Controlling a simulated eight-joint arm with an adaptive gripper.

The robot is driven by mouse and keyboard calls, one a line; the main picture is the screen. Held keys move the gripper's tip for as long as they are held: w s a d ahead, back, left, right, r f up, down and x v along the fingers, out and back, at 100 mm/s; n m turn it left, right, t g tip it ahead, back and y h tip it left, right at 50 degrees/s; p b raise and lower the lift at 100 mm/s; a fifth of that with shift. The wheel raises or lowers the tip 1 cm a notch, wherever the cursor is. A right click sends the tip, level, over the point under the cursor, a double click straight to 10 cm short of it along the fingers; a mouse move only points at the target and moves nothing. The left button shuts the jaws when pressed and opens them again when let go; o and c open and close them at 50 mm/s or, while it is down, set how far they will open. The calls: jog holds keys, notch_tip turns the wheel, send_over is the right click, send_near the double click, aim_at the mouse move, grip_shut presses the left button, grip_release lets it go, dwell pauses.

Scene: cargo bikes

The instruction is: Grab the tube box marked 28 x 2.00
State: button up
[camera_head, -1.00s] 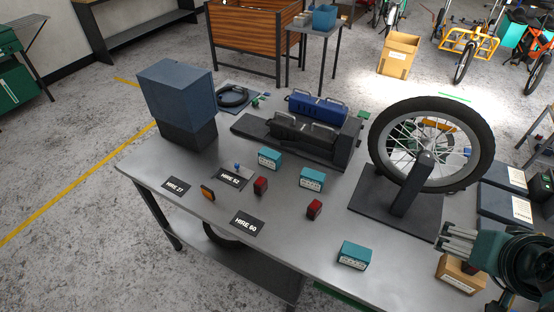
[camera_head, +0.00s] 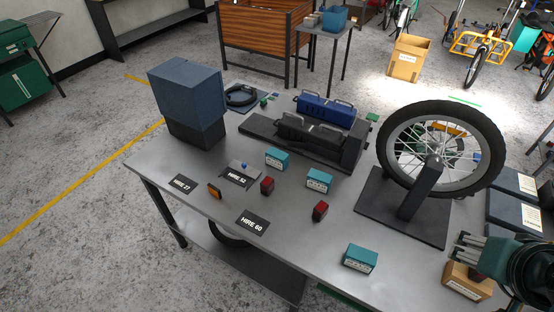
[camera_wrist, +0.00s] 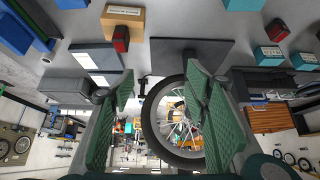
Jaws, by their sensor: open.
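Three teal boxes with white labels stand apart on the grey workbench (camera_head: 300,240) in the head view: one at mid-bench (camera_head: 277,158), one right of it (camera_head: 319,180), and one near the front edge (camera_head: 360,257). Their print is too small to read, so I cannot tell which is marked 28 x 2.00. Teal boxes also show at the upper right of the wrist view (camera_wrist: 269,56). My gripper (camera_wrist: 163,78) is open in the wrist view, its green-padded fingers wide apart with nothing held between them. In the head view, my arm's end is at the lower right, close to a cardboard box (camera_head: 467,284).
A wheel (camera_head: 440,150) on a dark stand rises at the right of the bench. Battery packs (camera_head: 325,110) and a blue-grey case (camera_head: 187,95) stand behind. Red lights (camera_head: 320,211), an amber light (camera_head: 214,190) and hire cards (camera_head: 252,222) lie among the boxes. The front middle is clear.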

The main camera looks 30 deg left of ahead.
jog(key=shift+w, duration=0.1)
dwell(0.3)
jog(key=w+a+r+n+g+y+p, duration=0.1)
jog(key=w+a+r+n, duration=0.2)
jog(key=w+a, duration=0.35)
jog(key=w+a+r+n+g, duration=0.1)
jog(key=w+a+r+n, duration=0.1)
jog(key=w+a, duration=0.45)
jog(key=w+a+f+n+g, duration=0.1)
jog(key=w+a+n, duration=0.1)
jog(key=w+a, duration=0.45)
jog(key=w+a+f+n+g, duration=0.15)
jog(key=w+a, duration=0.25)
jog(key=a, duration=0.5)
jog(key=n+g+h+p, duration=0.1)
jog(key=n+g+p, duration=0.2)
jog(key=n, duration=0.6)
send_over(277, 153)
jog(key=f, duration=2.1)
jog(key=shift+w+d, duration=0.2)
jog(key=shift+d, duration=0.2)
jog(key=shift+s+a+f, duration=0.15)
jog(key=shift+a+f, duration=0.3)
jog(key=shift+f, duration=0.1)
